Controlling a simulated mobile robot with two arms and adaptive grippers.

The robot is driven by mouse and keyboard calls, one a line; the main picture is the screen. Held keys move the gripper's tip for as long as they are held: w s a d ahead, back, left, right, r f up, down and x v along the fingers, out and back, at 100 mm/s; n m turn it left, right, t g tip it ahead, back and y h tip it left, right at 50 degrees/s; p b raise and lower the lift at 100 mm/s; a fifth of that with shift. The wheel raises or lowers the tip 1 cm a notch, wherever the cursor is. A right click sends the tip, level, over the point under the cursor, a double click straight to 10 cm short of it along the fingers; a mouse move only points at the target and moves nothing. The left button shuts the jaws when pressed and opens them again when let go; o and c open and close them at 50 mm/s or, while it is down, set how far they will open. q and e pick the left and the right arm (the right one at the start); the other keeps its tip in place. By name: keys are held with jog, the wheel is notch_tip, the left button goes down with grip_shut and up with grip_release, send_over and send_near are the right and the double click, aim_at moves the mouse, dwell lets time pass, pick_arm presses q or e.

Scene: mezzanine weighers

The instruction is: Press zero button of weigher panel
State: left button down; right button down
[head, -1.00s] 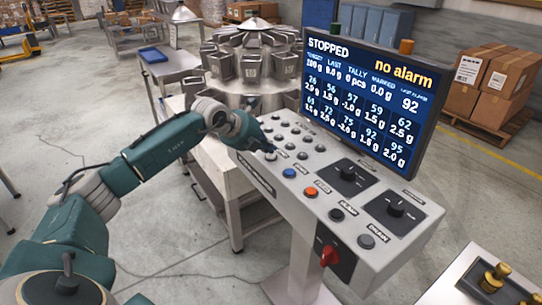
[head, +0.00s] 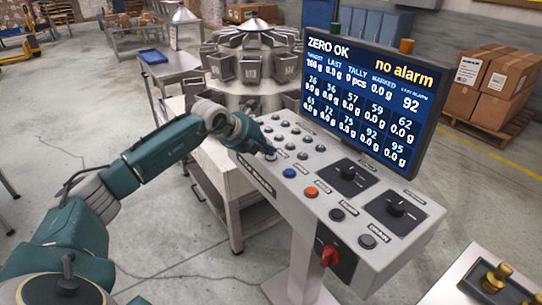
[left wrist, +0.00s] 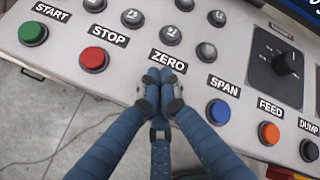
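The weigher panel (head: 335,190) is a grey sloped console with rows of buttons and a screen (head: 370,88) reading "ZERO OK" and "no alarm", with weights at 0.0 g. My left gripper (head: 268,150) is over the panel's near left edge. In the left wrist view its two blue fingers (left wrist: 160,76) are together at the tips, with nothing between them. The tips are at the ZERO label (left wrist: 169,61) and cover the zero button, so contact cannot be made out. My right gripper is not in view.
A red STOP button (left wrist: 94,59) and green START button (left wrist: 33,33) lie left of the fingers. A blue SPAN button (left wrist: 219,112) and orange FEED button (left wrist: 269,133) lie right. A red rotary switch (head: 329,256) sticks out from the panel's front.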

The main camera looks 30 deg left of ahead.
aim_at(269, 157)
pick_arm(q)
jog(key=shift+r+p, duration=0.55)
jog(key=shift+r, duration=0.2)
jog(key=shift+r+p, duration=1.65)
jog(key=shift+r, duration=0.9)
jog(key=shift+d+f, duration=0.1)
